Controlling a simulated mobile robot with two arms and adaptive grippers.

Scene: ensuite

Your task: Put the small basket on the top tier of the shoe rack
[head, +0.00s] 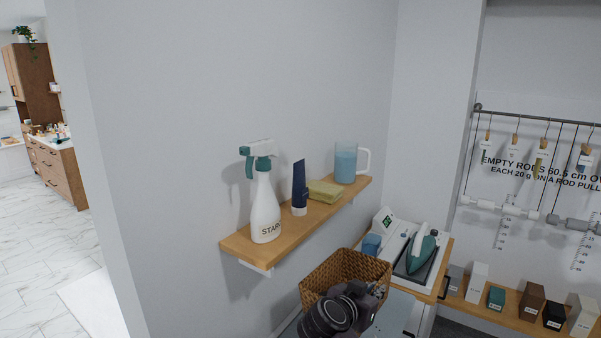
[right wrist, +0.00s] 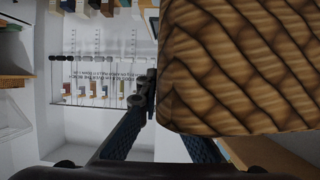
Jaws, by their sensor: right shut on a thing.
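The small basket (head: 345,268) is brown and woven, at the lower middle of the head view, below the wall shelf. My right gripper (head: 374,290) is shut on its near side and holds it up. In the right wrist view the basket (right wrist: 245,65) fills the upper right, close to the camera, and hides part of the fingers. What is under the basket is hidden by it and by my arm. I cannot make out the shoe rack in either view. My left gripper is not in view.
A wooden wall shelf (head: 232,242) holds a spray bottle (head: 265,212), a dark tube (head: 299,188), a sponge (head: 325,191) and a blue jug (head: 346,163). An iron (head: 421,252) stands on a surface right behind the basket. Small boxes line a low shelf (head: 508,318) at right.

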